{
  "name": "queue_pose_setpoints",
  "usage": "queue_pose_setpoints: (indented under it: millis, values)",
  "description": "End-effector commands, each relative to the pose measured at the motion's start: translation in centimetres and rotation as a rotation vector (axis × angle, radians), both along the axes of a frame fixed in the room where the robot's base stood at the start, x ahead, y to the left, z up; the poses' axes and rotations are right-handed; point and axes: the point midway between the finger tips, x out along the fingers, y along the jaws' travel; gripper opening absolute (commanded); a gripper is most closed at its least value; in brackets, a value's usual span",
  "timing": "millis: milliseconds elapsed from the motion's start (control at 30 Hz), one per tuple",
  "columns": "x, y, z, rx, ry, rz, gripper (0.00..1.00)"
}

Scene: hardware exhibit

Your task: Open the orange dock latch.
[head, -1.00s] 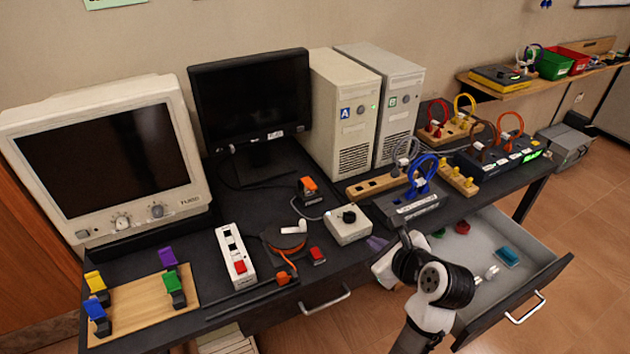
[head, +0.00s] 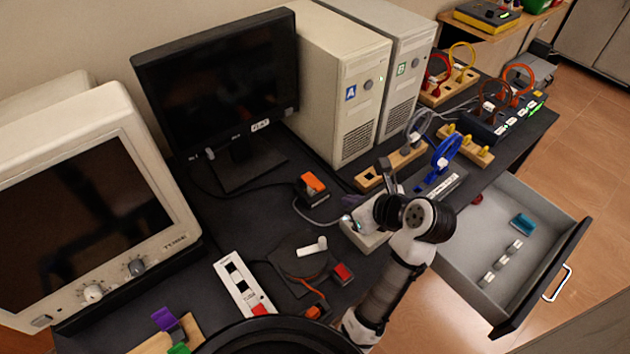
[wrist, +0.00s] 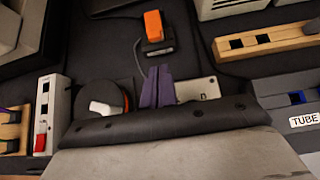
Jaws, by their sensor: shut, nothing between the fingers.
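The orange dock latch (head: 313,182) is an orange flap on a small black block on the dark desk, in front of the black monitor. In the wrist view the latch (wrist: 154,26) is at the top centre, with a grey cable running down from its block. My gripper (wrist: 156,72) is shut and empty, its purple-grey fingers pointing at the latch with a gap between. In the head view my gripper (head: 352,201) is to the right of and nearer than the latch, over the grey knob box, and is partly hidden by my wrist.
The knob box (wrist: 200,90) is partly hidden behind my fingers. A cable reel (head: 303,262), a white switch strip (head: 243,284) and a red button (head: 342,273) are nearer. Computer towers (head: 345,90) stand behind. An open drawer (head: 567,252) juts out right. Desk around the latch is mostly clear.

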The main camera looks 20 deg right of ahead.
Motion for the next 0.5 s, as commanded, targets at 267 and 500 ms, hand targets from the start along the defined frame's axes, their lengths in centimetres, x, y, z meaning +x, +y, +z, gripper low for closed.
queue_pose_setpoints:
  millis: [267, 500]
  values:
    - [0.02, 0.0, 0.02, -0.001, 0.0, 0.0, 0.0]
    - [0.6, 0.23, -0.49, 0.001, 0.001, 0.002, 0.0]
